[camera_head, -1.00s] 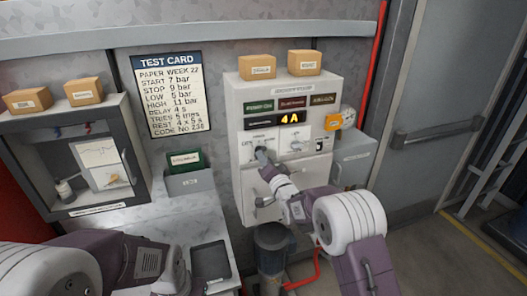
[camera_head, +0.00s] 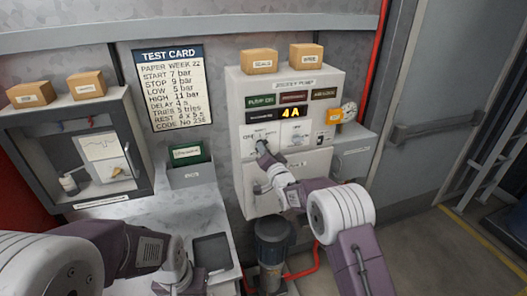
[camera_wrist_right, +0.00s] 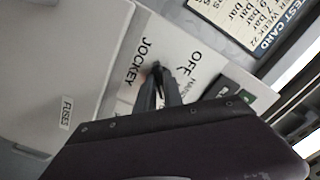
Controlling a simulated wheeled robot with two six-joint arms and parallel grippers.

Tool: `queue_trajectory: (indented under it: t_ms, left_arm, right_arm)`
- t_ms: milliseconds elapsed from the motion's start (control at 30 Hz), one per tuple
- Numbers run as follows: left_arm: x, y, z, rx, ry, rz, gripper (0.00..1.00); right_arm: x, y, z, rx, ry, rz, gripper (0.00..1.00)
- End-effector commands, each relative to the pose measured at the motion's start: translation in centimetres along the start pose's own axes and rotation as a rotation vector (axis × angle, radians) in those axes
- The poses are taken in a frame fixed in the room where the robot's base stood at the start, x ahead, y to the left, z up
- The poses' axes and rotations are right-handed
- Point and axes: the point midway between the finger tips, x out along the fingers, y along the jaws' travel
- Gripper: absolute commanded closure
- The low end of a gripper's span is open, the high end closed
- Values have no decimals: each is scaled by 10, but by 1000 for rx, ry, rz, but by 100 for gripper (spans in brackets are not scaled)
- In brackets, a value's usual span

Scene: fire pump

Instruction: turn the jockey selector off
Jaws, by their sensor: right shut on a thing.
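The jockey pump panel (camera_head: 238,100) is a pale wall cabinet with coloured label plates and a lit "4A" display (camera_head: 291,112). My right gripper (camera_head: 262,147) is at the selector on the left half of the panel's lower plate. In the right wrist view, the plate (camera_wrist_right: 178,58) reads "JOCKEY", "OFF" and a partly hidden "HAND". There the dark fingers (camera_wrist_right: 160,88) are shut on the selector knob, which they mostly hide; its pointing direction cannot be read. My left gripper (camera_head: 182,280) is low at the bottom edge; its jaws are not clear.
A second white plate (camera_head: 296,133) sits right beside the selector plate. Two boxes (camera_head: 259,61) (camera_head: 306,57) stand on the panel. A test card (camera_head: 170,88), an open-fronted cabinet (camera_head: 140,150) and a green-carded holder (camera_head: 192,178) are left.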

Motion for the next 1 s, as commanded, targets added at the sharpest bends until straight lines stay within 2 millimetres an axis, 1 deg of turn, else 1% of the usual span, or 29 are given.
queue_trajectory:
  t_ms: [33, 267, 600, 1000]
  left_arm:
    - [6, 0, 1, 0, 0, 0, 64]
    - [31, -1, 3, 0, 0, 0, 64]
    - [77, -2, 8, 0, 0, 0, 64]
    - [121, -2, 13, 0, 0, 0, 64]
  right_arm:
    - [0, 3, 3, -16, -3, 2, 100]
    - [0, 6, 6, -155, -3, 1, 100]
    - [0, 8, 6, -471, -4, 2, 100]
    - [0, 8, 6, -852, -8, 3, 100]
